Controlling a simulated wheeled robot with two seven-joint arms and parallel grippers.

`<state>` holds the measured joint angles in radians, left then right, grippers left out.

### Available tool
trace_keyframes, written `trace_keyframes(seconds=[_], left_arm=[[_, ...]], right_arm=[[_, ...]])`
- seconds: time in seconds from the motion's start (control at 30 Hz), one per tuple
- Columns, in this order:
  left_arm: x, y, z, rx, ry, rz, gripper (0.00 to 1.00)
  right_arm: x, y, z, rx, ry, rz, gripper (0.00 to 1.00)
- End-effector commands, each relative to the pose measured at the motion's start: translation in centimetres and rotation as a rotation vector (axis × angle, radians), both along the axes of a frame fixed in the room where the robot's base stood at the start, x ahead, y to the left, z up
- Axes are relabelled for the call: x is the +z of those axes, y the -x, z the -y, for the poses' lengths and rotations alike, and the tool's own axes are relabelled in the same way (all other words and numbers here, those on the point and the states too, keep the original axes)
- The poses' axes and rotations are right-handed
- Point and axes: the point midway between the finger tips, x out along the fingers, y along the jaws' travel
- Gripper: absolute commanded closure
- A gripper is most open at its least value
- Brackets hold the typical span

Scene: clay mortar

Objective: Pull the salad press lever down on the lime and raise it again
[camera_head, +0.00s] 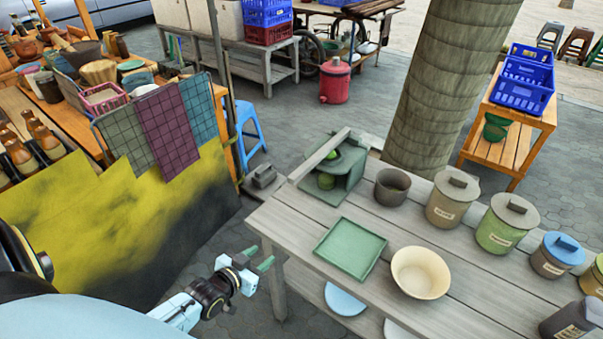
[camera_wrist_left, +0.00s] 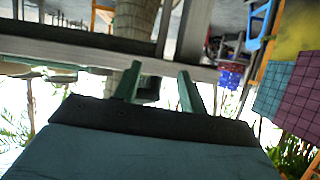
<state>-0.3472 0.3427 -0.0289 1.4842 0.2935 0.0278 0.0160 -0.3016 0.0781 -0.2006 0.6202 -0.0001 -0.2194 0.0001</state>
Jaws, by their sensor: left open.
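The salad press (camera_head: 349,187) is a grey-green stand at the far left end of the wooden table. Its long pale lever (camera_head: 318,156) slants above it. A green round thing, apparently the lime (camera_head: 326,181), sits low in the press under the lever. A smaller green patch shows higher up, behind the lever. My left gripper (camera_head: 258,258) is open and empty, off the table's near left edge, well apart from the press. Its two green fingers also show spread in the left wrist view (camera_wrist_left: 157,88). My right gripper is not in view.
On the table (camera_head: 290,230) stand a green square tray (camera_head: 350,248), a cream bowl (camera_head: 420,272), a dark cup (camera_head: 392,187) and several lidded jars. A grey block (camera_head: 263,176) lies left of the press. A yellow-black cloth (camera_head: 110,225) hangs at left.

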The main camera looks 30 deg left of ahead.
Motion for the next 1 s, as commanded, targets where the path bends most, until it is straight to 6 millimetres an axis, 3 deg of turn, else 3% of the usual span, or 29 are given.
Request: trace_keyframes(seconds=[0.03,0.1,0.2,0.3,0.4,0.57,1.0], left_arm=[[3.8,-1.6,-0.2,-0.013,0.007,0.095,0.58],[8.4,-3.2,-0.3,-0.028,0.020,0.205,0.58],[13.3,-4.3,0.0,-0.050,0.035,0.318,0.58],[16.2,-4.8,0.2,-0.064,0.045,0.385,0.58],[17.4,-5.2,0.4,-0.071,0.049,0.410,0.58],[17.5,-7.1,0.5,-0.071,0.050,0.415,0.58],[17.3,-15.1,1.2,-0.071,0.050,0.412,0.58]], right_arm=[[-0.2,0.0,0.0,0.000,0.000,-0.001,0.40],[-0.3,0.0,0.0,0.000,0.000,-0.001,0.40],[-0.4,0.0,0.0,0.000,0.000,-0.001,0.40],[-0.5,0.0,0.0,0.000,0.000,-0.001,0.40],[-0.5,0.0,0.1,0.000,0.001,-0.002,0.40],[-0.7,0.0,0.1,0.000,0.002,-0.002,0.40],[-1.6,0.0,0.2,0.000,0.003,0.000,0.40]])
